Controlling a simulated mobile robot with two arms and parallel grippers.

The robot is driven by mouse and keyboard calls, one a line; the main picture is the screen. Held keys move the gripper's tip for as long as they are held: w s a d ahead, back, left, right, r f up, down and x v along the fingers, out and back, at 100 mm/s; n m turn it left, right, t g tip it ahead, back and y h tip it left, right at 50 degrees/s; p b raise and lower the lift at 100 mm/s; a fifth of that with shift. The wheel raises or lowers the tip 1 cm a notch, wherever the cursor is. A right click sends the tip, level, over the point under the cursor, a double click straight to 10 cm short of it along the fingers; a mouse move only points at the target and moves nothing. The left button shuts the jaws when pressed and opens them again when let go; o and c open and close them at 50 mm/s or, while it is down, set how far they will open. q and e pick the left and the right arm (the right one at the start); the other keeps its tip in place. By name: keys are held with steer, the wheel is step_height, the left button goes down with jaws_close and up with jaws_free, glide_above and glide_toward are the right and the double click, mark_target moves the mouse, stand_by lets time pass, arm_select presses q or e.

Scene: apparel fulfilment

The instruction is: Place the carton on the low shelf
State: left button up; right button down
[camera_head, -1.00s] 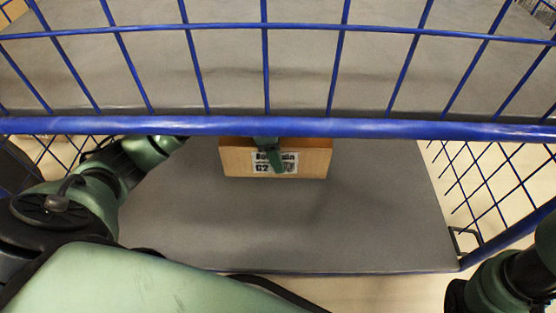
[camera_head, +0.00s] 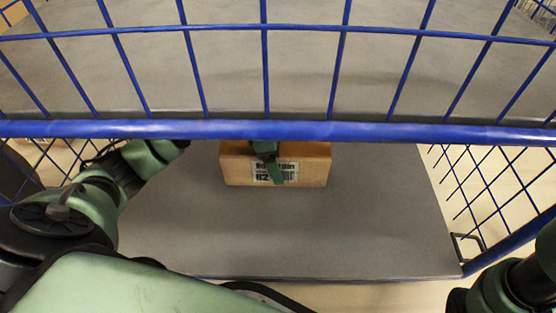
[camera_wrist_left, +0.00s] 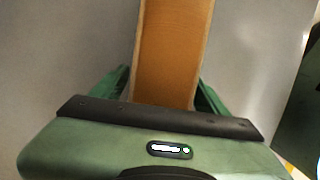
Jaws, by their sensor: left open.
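The brown carton (camera_head: 308,165), with a white and black label on its front, sits on the grey low shelf (camera_head: 300,235), below the blue bar. The bar hides its top and back. My left gripper (camera_head: 267,168) is at the carton, with one green finger in front of its labelled face. In the left wrist view the carton (camera_wrist_left: 172,50) runs between the two green fingers of the left gripper (camera_wrist_left: 163,88), which stand open on either side of it. Whether they touch it cannot be told. My right arm shows at the lower right; its gripper is out of view.
A blue bar (camera_head: 350,132) and wire mesh cross above the low shelf. Mesh sides stand at left and right (camera_head: 490,190). The low shelf is bare in front of the carton and to its right. An upper grey surface (camera_head: 300,80) shows behind the wires.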

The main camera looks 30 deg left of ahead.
arm_select(q)
steer(key=p+v, duration=0.4)
steer(key=v, duration=0.3)
stand_by(0.3)
